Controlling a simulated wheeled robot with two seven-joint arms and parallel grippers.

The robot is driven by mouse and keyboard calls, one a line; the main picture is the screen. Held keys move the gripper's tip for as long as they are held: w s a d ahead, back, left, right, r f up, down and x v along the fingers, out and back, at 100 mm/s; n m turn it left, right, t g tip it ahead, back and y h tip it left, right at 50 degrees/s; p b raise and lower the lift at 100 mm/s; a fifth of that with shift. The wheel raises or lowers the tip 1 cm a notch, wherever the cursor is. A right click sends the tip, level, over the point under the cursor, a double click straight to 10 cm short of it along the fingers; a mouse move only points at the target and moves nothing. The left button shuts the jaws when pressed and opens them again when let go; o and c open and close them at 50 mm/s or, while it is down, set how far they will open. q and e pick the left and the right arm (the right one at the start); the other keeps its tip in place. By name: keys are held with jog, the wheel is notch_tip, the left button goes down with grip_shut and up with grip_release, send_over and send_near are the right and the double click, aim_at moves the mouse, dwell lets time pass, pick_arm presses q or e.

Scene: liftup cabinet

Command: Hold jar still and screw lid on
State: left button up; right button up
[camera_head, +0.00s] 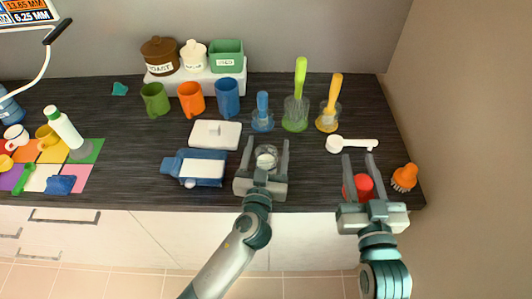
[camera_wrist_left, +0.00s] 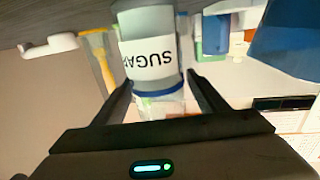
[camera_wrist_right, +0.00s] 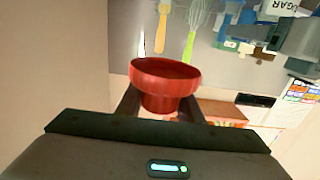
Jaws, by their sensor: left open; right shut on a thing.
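The jar (camera_head: 266,154) stands on the dark counter between the fingers of my left gripper (camera_head: 266,142). In the left wrist view, the jar (camera_wrist_left: 150,62) has a white label reading SUGAR and a blue band. My left gripper is open, one finger on each side, with gaps to the jar. The red lid (camera_head: 364,184) is in my right gripper (camera_head: 359,158), at the counter's right front edge. In the right wrist view, the red lid (camera_wrist_right: 165,80) has a wide rim and a narrower part between the fingers. My right gripper is shut on that narrower part.
A blue-grey container (camera_head: 200,168) lies left of my left gripper. An orange brush (camera_head: 405,177) stands at the right counter end. Mugs and utensils stand farther back. Some counter between the two grippers is clear.

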pick_arm(q)
jog(key=shift+w, duration=0.15)
grip_shut()
dwell(0.4)
pick_arm(e)
jog(key=shift+a, duration=0.1)
jog(key=w+a+n+g+y, duration=0.5)
jog(key=a+y, duration=0.3)
jog(key=a, duration=0.4)
jog(key=w+a+n+g+y, duration=0.6)
jog(key=a+n+y, duration=0.2)
jog(key=a, duration=0.3)
jog(key=shift+w+a+r+y, duration=0.25)
jog(key=shift+w+a+y, duration=0.05)
jog(key=shift+w+a, duration=0.1)
